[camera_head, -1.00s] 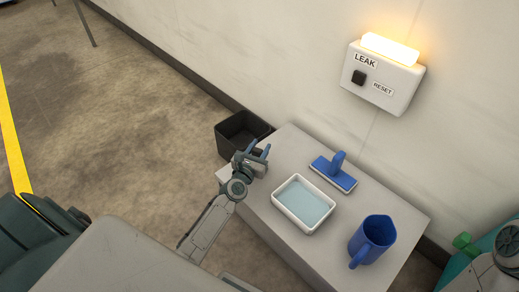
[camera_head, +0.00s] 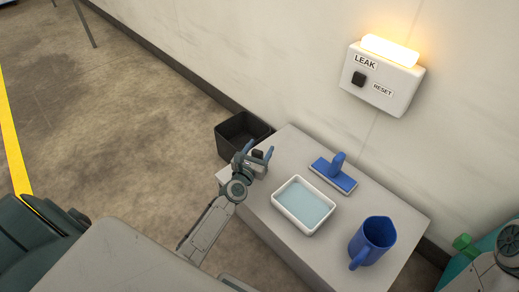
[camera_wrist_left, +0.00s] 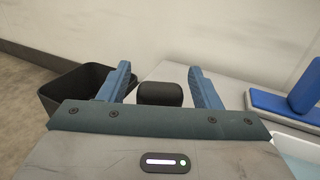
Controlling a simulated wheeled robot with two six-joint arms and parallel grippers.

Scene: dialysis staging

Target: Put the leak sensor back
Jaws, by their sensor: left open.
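A small black block (camera_wrist_left: 160,93), which looks like the leak sensor, sits on the grey table top near its back left corner. In the head view the dark block (camera_head: 258,155) shows between the fingers. My left gripper (camera_head: 258,152) is open, with one blue finger on either side of the block. In the left wrist view the gripper (camera_wrist_left: 160,85) has a visible gap between each finger and the block. The block's lower part is hidden by the gripper body.
A white tray of water (camera_head: 276,203) sits right of the gripper. A blue scrubber (camera_head: 335,178) and a blue jug (camera_head: 370,243) stand farther right. A LEAK box (camera_head: 392,92) with a lit amber lamp hangs on the wall.

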